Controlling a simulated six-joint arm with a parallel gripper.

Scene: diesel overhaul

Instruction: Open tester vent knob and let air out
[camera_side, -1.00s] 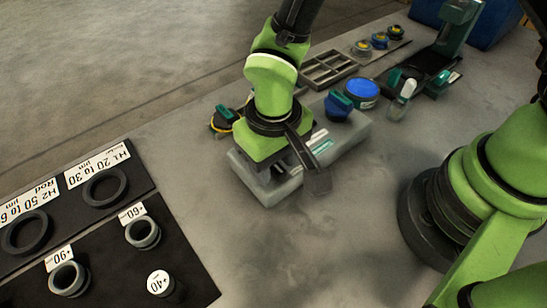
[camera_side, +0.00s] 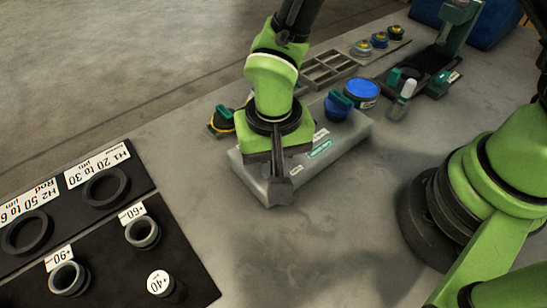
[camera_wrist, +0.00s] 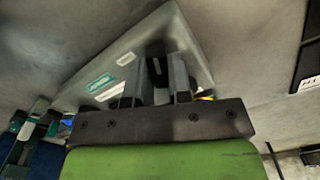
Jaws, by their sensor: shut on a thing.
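The tester is a pale grey box (camera_side: 345,148) with white and green labels, lying flat on the bench. A blue cap with a green handle (camera_side: 338,105) stands on its far end. My gripper (camera_wrist: 156,72) points down at the near end of the tester. In the wrist view its two grey fingers are shut on a dark knob (camera_wrist: 155,50) on top of the grey box (camera_wrist: 104,72), likely the vent knob. I cannot see any air escaping.
A black board with rings (camera_side: 142,233) and number labels lies at the left. A yellow-rimmed dark round part (camera_side: 222,120) sits behind the tester. A blue round container (camera_side: 361,91), a clear bottle (camera_side: 402,100) and a grey divided tray (camera_side: 328,68) stand beyond. Bench in front is clear.

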